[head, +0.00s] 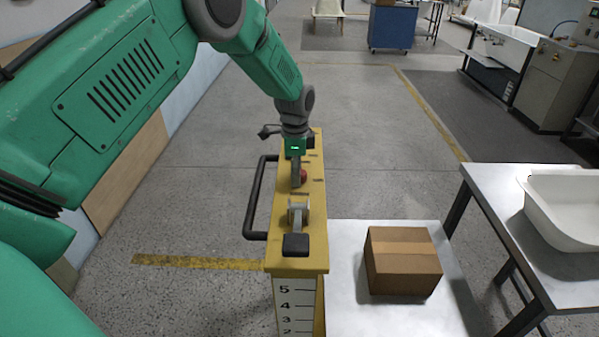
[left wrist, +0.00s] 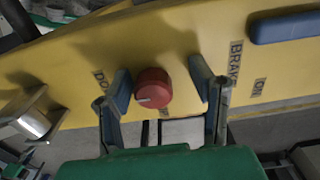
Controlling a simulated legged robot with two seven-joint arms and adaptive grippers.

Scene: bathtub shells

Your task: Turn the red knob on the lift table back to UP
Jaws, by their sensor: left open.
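The red knob (left wrist: 152,88) sits on the yellow control panel (left wrist: 170,30) of the lift table. A pale mark on the knob's face points to the lower left in the left wrist view. My left gripper (left wrist: 161,76) is open, with one blue-grey finger on each side of the knob; I cannot tell if either touches it. A label starting "DO" is partly covered by the left finger, and another below the knob is mostly hidden. In the head view, my left gripper (head: 298,170) is over the panel and partly hides the knob (head: 303,177). My right gripper is out of view.
A lever with a black pad (head: 296,244) stands on the panel's near end. A black handle (head: 256,195) runs along its left side. A cardboard box (head: 402,262) rests on the metal platform (head: 345,310). A white tub shell (head: 565,205) lies on a table at right.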

